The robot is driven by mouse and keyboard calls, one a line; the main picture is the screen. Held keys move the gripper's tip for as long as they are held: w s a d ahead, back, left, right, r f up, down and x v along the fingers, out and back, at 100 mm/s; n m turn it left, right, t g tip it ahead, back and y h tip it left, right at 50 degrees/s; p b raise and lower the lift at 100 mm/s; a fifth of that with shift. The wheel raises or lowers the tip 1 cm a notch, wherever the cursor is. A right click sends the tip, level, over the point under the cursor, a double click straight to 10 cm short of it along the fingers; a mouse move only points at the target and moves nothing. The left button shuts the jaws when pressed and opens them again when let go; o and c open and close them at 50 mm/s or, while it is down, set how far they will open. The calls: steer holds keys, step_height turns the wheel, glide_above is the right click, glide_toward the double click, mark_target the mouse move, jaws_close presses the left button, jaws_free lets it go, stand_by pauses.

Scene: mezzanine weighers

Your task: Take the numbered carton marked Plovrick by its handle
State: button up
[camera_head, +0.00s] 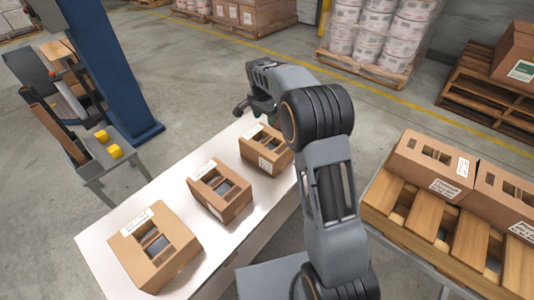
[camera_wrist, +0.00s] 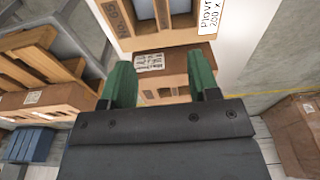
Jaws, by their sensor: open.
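In the wrist view, a brown carton (camera_wrist: 165,40) with cut-out openings is at the top edge; its white label starts "Plov" with "200 x" below and is cut off by the frame. My gripper (camera_wrist: 161,80) has two green fingers spread apart. Between them, a brown carton with a small printed label (camera_wrist: 177,62) shows, and nothing is gripped. In the head view, my gripper (camera_head: 243,108) is above the far end of a white table (camera_head: 225,252). Three cartons stand there: far (camera_head: 257,143), middle (camera_head: 211,205) and near (camera_head: 182,265). Their label text is unreadable there.
Cartons (camera_head: 410,145) and a slatted wooden crate (camera_head: 425,215) stand right of my arm. A blue post (camera_head: 105,70) and a grey stand (camera_head: 120,150) with yellow blocks are at left. Stacked white pails (camera_head: 375,35) are behind. Floor between post and pails is clear.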

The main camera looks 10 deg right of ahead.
mark_target(267, 140)
steer(key=f, duration=0.4)
steer(key=w+f, duration=0.1)
steer(key=f, duration=0.4)
steer(key=d+f+b, duration=0.1)
steer(key=f, duration=0.4)
steer(key=shift+w, duration=0.15)
jaws_close()
stand_by(0.5)
